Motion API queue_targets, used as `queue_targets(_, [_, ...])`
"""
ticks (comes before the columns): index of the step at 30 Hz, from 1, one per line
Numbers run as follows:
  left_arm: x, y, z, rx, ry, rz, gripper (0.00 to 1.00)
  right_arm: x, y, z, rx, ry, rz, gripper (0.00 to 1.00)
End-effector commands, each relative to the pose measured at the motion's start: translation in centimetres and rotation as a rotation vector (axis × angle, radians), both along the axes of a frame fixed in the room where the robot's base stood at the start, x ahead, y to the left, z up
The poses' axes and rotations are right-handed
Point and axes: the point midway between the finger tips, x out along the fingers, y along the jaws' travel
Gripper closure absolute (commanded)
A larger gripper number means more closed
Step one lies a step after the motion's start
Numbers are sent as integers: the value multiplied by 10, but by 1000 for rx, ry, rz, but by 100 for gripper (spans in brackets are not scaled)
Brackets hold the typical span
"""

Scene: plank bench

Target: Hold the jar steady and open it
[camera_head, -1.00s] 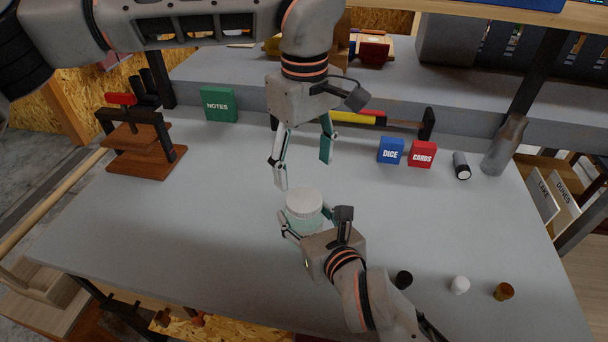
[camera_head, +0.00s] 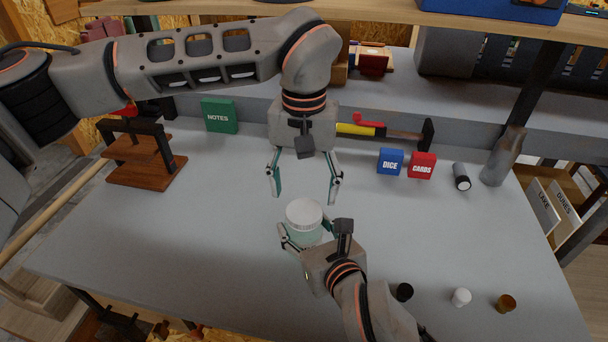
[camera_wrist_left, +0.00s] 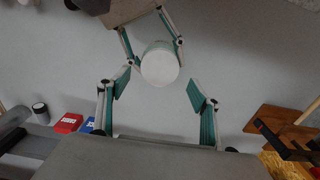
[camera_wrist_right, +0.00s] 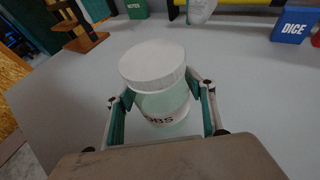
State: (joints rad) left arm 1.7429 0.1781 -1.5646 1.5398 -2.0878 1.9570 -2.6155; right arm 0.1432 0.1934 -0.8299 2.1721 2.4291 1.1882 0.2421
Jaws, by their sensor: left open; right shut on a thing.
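The jar has a pale, see-through body with a dark-lettered label and a white ribbed lid (camera_head: 304,213). It stands upright on the bench, and its lid (camera_wrist_right: 152,64) is on. My right gripper (camera_head: 304,233) is shut on the jar's body (camera_wrist_right: 163,103) from the near side, below the lid. My left gripper (camera_head: 305,191) is open and empty, pointing down just behind and above the jar. In the left wrist view the round lid (camera_wrist_left: 160,64) shows beyond the left gripper's spread fingers. Part of the label is cut off by the right gripper in the right wrist view.
A blue DICE box (camera_head: 390,161), a red CARDS box (camera_head: 422,166), a flashlight (camera_head: 461,171) and a grey bottle (camera_head: 503,157) stand at right. A green NOTES box (camera_head: 219,116) and a wooden press (camera_head: 146,160) are at left. Small caps (camera_head: 460,297) lie near the front right.

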Motion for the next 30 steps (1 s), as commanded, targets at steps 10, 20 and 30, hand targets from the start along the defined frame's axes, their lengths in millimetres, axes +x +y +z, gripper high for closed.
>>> queue_targets(10, [0, 0, -43, -1, 1, 2, 36, 0, 0, 0, 0, 1, 0, 100])
queue_targets(20, [0, 0, -48, 0, -1, 3, 36, 0, 0, 0, 0, 1, 0, 100])
queue_targets(30, [0, 0, -48, 0, -1, 3, 75, 0, 0, 0, 0, 1, 0, 100])
